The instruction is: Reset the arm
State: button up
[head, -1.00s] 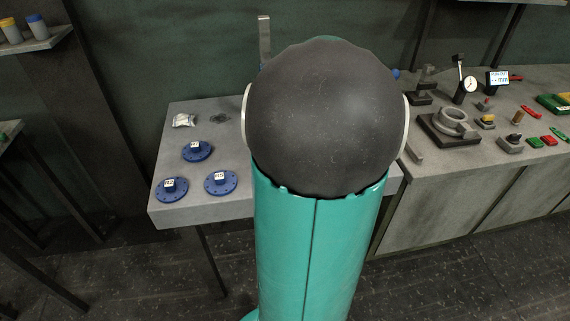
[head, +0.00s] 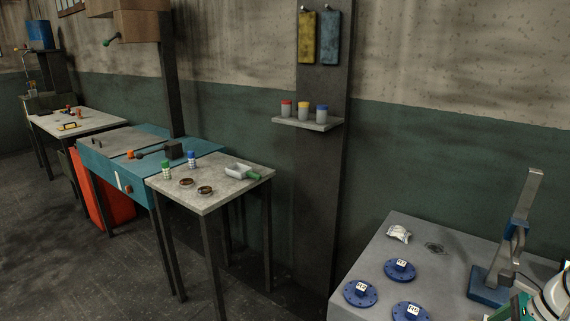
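Only a small part of my arm shows, as white and green pieces at the bottom right corner of the head view. My gripper is not in view, so its opening and anything in it cannot be seen. Three blue round flanged castings lie on the grey table (head: 375,255): one at the back (head: 399,277), one at the left (head: 353,300) and one at the front (head: 398,312), cut by the frame's lower edge. Each carries a small white label on top.
A blue-based stand with a grey upright (head: 526,195) stands right of the castings, close to my arm. A white packet (head: 398,232) lies behind them. Left are a small table (head: 215,203) with bottles and a scoop, and a wall shelf (head: 308,124) with jars. Floor between is clear.

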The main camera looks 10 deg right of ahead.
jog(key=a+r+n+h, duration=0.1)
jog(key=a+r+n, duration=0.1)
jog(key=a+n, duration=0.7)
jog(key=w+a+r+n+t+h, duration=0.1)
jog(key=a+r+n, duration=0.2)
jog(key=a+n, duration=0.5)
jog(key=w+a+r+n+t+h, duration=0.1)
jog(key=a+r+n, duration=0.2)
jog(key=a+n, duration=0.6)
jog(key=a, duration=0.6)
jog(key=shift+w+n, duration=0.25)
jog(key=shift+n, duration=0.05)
